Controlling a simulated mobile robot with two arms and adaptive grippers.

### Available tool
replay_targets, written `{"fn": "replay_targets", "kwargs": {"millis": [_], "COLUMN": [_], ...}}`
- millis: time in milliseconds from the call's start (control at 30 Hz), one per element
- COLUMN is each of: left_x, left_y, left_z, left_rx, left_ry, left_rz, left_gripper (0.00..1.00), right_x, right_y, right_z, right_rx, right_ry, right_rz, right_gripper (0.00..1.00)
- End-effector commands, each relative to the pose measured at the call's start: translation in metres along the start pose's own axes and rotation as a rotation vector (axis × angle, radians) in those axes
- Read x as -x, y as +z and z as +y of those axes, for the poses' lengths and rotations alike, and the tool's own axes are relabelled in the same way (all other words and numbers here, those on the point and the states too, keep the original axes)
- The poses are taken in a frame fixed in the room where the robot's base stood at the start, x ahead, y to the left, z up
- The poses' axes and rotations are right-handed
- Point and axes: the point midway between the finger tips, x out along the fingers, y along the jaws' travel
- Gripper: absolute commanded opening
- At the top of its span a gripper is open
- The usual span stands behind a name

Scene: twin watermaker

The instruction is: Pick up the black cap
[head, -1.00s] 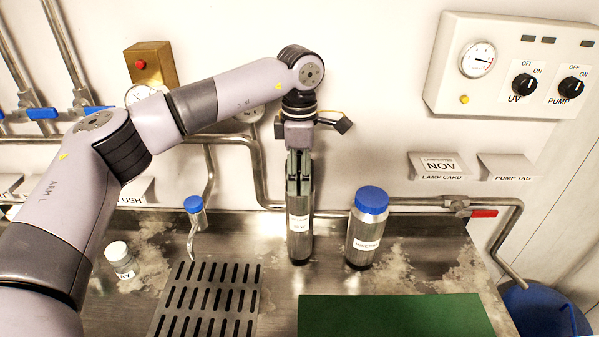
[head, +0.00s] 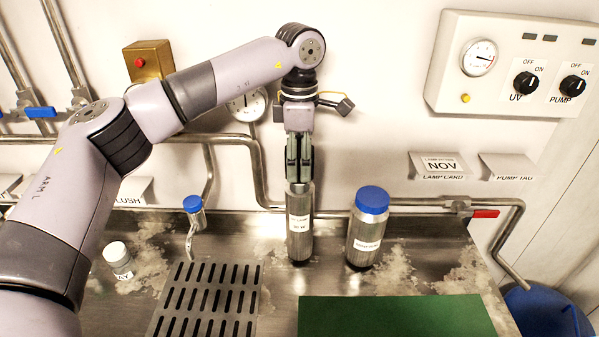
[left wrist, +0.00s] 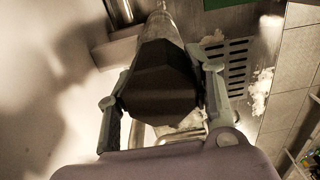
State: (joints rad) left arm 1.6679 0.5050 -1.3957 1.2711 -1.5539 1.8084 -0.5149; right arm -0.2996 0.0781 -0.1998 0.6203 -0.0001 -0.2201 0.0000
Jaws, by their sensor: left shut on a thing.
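The black cap (left wrist: 160,85) shows in the left wrist view as a dark, many-sided block between the two fingers. My left gripper (head: 299,177) is shut on it, pointing down over the top of a tall metal canister (head: 299,225) with a white label. In the head view the fingers hide most of the cap. The canister stands upright on the steel counter, and its upper metal rim shows just below the fingertips. I cannot tell whether the cap is clear of the canister. My right gripper is not in view.
A blue-capped metal canister (head: 368,228) stands close to the right. A small blue-topped tap (head: 194,212), a slotted drain plate (head: 205,310) and a white-lidded jar (head: 118,260) are to the left. A green mat (head: 395,317) lies in front. Pipes run along the wall behind.

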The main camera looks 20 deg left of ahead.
Motion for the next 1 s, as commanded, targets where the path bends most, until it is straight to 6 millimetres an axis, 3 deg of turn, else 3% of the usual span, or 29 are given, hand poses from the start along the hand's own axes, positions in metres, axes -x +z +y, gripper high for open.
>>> {"fn": "replay_targets", "kwargs": {"millis": [333, 500, 700, 1000], "left_x": [0.088, 0.135, 0.162, 0.169], "left_y": [0.002, 0.001, 0.0, 0.0], "left_z": [0.0, 0.0, 0.0, 0.0], "left_rx": [0.0, 0.002, 0.0, -0.001], "left_ry": [0.005, 0.005, 0.001, 0.0], "left_rz": [-0.003, 0.0, 0.0, -0.001], "left_gripper": [0.23, 0.23, 0.23, 0.23], "right_x": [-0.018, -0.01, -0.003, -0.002], "right_y": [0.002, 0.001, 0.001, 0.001], "right_z": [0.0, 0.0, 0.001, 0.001], "right_rx": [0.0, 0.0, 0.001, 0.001], "right_ry": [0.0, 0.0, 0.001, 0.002], "right_rz": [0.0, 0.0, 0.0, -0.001], "right_gripper": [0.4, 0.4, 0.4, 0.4]}}
